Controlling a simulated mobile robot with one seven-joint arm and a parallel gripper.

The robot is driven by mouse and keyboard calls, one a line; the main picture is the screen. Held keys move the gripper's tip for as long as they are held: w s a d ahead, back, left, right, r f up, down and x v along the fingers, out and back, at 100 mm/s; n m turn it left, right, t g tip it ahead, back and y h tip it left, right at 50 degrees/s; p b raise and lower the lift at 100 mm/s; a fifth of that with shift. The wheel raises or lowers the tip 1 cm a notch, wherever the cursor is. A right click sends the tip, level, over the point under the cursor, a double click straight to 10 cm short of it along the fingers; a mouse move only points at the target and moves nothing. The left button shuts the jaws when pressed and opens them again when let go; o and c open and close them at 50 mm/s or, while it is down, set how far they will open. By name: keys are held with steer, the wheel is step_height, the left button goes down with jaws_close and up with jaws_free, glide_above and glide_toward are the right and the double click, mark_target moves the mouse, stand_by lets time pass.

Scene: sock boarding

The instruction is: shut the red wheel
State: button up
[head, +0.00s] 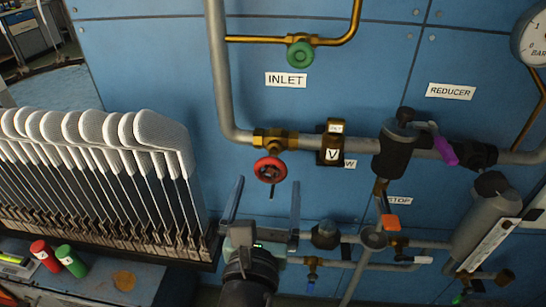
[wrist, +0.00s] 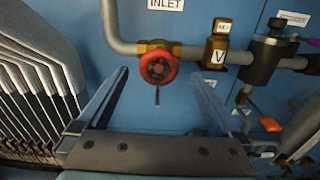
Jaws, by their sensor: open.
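The red wheel (head: 270,169) sits on a brass valve (head: 275,139) in the grey pipe, below the INLET label. A thin dark stem hangs under it. In the wrist view the red wheel (wrist: 159,66) is ahead, a little above the level of the fingertips and between them across the picture. My gripper (head: 266,184) is open and empty, just below the wheel in the head view. Its two fingers also show in the wrist view (wrist: 160,74), spread wide on either side of the wheel. I see no contact with the wheel.
A green wheel (head: 300,54) is on the brass pipe above. A rack of grey-white sock boards (head: 95,150) stands close at left. Right of the wheel are a V-marked brass body (head: 332,155), a dark reducer (head: 396,150) and an orange-handled valve (head: 389,222).

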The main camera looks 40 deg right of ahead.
mark_target(275, 159)
steer(key=x, duration=0.9)
steer(key=shift+b, duration=0.3)
steer(key=shift+c, duration=0.2)
steer(key=c, duration=1.2)
steer(key=shift+c, duration=0.2)
steer(key=shift+m, duration=0.3)
steer(key=m+p, duration=0.1)
steer(key=m, duration=0.1)
steer(key=shift+m+p, duration=0.3)
steer(key=shift+p, duration=0.1)
steer(key=shift+m, duration=0.9)
steer(key=m, duration=0.5)
steer(key=shift+s+d+f+m+p, duration=0.1)
steer(key=shift+s+f+m+p, duration=0.1)
steer(key=shift+m+p, duration=0.2)
